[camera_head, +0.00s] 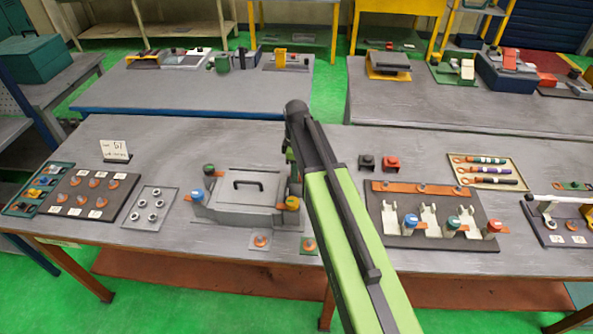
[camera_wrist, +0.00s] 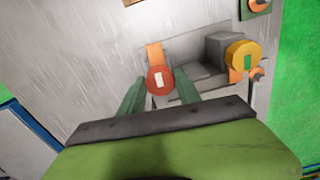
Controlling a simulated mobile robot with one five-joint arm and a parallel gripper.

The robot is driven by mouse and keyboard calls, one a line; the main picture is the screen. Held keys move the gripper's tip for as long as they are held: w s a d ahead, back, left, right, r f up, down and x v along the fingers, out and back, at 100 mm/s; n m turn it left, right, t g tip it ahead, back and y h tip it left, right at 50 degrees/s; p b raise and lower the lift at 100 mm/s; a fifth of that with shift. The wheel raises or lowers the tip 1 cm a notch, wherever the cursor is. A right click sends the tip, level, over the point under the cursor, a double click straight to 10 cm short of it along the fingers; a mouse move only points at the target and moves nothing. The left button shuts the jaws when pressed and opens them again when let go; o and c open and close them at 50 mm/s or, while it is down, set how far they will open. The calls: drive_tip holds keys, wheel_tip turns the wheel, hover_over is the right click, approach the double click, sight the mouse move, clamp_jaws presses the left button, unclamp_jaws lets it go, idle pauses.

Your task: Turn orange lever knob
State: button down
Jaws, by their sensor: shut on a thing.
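In the wrist view a round red-orange knob (camera_wrist: 159,82) with a white mark sits at the end of an orange lever (camera_wrist: 153,55). The two green fingers of my gripper (camera_wrist: 160,88) lie on either side of this knob and are shut on it. A yellow-orange knob (camera_wrist: 243,56) with a green mark stands to the right, apart from the fingers, with orange metal below it; it also shows at the box's front right corner in the head view (camera_head: 291,203). The grey box (camera_head: 240,213) carries a black handle. My arm hides the held knob in the head view.
A blue knob (camera_head: 197,194) and a dark green knob (camera_head: 209,169) stand at the box's left side. A plate with several rings (camera_head: 135,211) lies left of it. A dark fixture board (camera_head: 400,238) with more knobs lies to the right.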

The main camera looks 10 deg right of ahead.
drive_tip(key=shift+s, duration=0.1)
idle(0.3)
drive_tip(key=c, duration=0.9)
unclamp_jaws()
drive_tip(key=shift+f, duration=0.1)
drive_tip(key=shift+o, duration=0.2)
wheel_tip(320, 180, up, 18)
drive_tip(key=p, duration=1.7)
drive_tip(key=shift+f, duration=0.25)
